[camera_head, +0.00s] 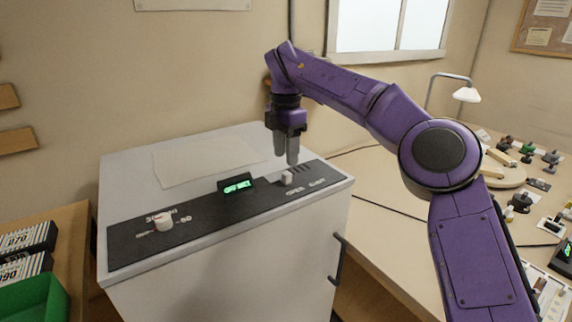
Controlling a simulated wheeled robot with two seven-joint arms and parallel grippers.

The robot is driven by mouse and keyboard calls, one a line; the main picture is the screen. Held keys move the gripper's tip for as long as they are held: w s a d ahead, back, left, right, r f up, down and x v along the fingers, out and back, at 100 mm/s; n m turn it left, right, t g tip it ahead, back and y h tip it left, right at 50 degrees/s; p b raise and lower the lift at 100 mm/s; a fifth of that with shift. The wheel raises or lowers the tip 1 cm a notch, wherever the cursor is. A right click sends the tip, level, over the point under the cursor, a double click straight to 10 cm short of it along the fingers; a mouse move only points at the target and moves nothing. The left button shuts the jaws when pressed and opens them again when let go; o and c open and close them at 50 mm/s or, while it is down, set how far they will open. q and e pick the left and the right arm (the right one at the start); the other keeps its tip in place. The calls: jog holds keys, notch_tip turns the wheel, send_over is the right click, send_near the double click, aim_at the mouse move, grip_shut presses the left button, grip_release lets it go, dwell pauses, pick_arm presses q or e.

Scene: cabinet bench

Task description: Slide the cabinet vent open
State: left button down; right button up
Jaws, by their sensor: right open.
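The grey cabinet (225,275) has a dark control strip (200,212) along its top front. A small white slider knob (287,178) stands on the right part of the strip, by vent slots (301,168). Two small labels lie in front of it; they seem to read open and shut, and the knob is nearer the left one. My purple right gripper (286,158) points down just above and behind the knob, jaws open and empty. I cannot tell whether a fingertip touches the knob. My left gripper is out of view.
A white dial (164,223) and a small green-lit display (236,185) sit on the same strip. A dark handle (338,259) is on the cabinet's side. A bench with many small items, including a lamp (466,94), lies right. A green bin (36,300) is at lower left.

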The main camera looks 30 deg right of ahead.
aim_at(286, 173)
notch_tip(286, 173, up, 5)
jog(key=shift+f+p, duration=0.2)
jog(key=shift+p, duration=0.4)
